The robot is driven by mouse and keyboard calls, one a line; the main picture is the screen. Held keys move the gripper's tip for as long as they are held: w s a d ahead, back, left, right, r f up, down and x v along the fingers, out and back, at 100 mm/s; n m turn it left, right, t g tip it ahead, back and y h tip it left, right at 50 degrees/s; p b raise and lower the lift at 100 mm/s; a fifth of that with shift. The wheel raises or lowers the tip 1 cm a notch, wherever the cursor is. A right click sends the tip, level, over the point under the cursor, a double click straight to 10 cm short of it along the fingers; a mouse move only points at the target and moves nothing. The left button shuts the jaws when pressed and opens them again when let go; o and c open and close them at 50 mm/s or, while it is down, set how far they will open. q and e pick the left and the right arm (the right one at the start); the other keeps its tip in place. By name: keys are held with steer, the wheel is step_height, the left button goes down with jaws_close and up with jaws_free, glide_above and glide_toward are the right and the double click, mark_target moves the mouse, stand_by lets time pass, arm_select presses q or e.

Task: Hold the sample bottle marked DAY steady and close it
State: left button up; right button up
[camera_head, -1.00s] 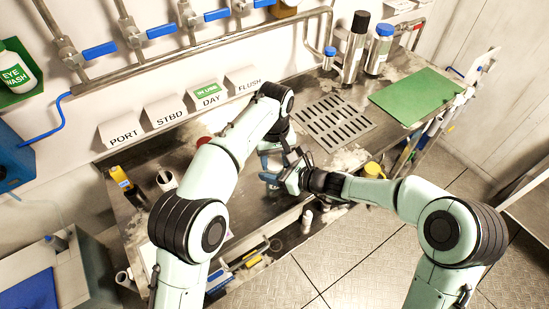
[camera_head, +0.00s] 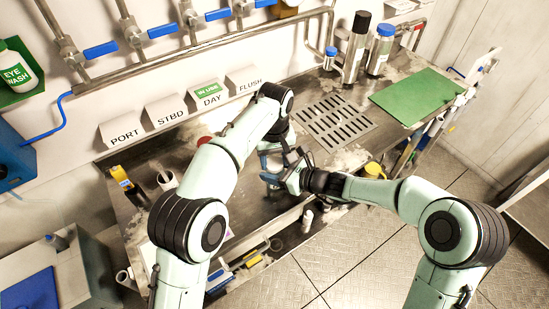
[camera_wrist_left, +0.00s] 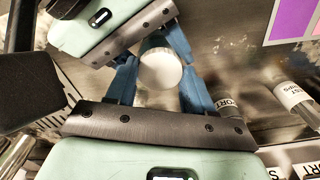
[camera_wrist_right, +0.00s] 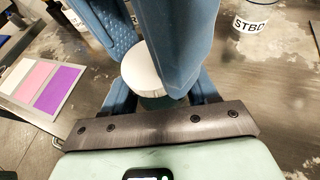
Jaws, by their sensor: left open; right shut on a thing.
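The held sample bottle (camera_wrist_right: 158,102) has a round white cap (camera_wrist_right: 145,68) on its top, which also shows in the left wrist view (camera_wrist_left: 160,69). Its label is hidden, so I cannot read DAY on it. My right gripper (camera_wrist_right: 163,88) is shut on the bottle's body below the cap. My left gripper (camera_wrist_left: 158,75) is open, with its blue fingers on either side of the cap; I cannot tell whether they touch it. I cannot tell how tightly the cap sits. In the head view both grippers meet over the bench (camera_head: 240,208), and the bottle is mostly hidden.
A colour card (camera_wrist_right: 42,84) lies on the bench. Several label signs, including DAY (camera_head: 210,97), line the back. A drain grate (camera_head: 335,122) and green mat (camera_head: 412,96) lie to the right.

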arm_select(q)
steer(key=shift+a+f, duration=0.1)
steer(key=shift+f, duration=0.4)
arm_select(e)
steer(key=shift+s+a+r, duration=0.15)
steer(key=shift+a+r, duration=0.15)
steer(key=shift+r, duration=0.05)
arm_select(q)
step_height(320, 180, up, 4)
steer(key=shift+w+f, duration=0.1)
steer(key=shift+f, duration=0.15)
arm_select(e)
steer(key=shift+f, duration=0.1)
arm_select(q)
steer(key=shift+r, duration=0.5)
arm_select(e)
steer(key=shift+d+f, duration=0.1)
steer(key=shift+d, duration=0.1)
arm_select(q)
steer(key=c, duration=0.8)
steer(key=shift+r, duration=2.05)
